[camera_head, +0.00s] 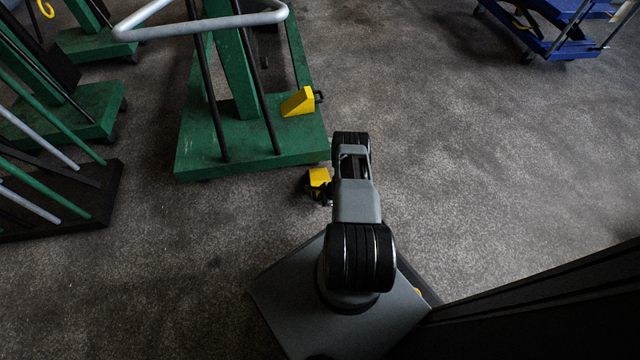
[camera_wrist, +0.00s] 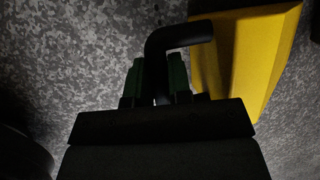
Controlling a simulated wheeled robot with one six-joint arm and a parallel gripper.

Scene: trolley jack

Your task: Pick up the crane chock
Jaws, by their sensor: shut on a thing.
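A yellow chock (camera_head: 320,176) is low in front of my arm, close to the front right corner of the green crane base (camera_head: 225,160). In the wrist view its yellow wedge body (camera_wrist: 252,52) is at the upper right, with a black bent handle (camera_wrist: 182,36) to its left. My gripper (camera_wrist: 160,92) is shut on the black handle; in the head view my gripper (camera_head: 318,192) is small and dark beside the chock. I cannot tell whether the chock touches the floor. A second yellow chock (camera_head: 298,103) with a black handle sits on the green base.
A grey tubular handle (camera_head: 200,27) rises over the green base. More green equipment (camera_head: 65,125) and a dark rack with rods (camera_head: 60,195) stand at left. A blue trolley (camera_head: 570,30) is at the upper right. The carpet at right is clear.

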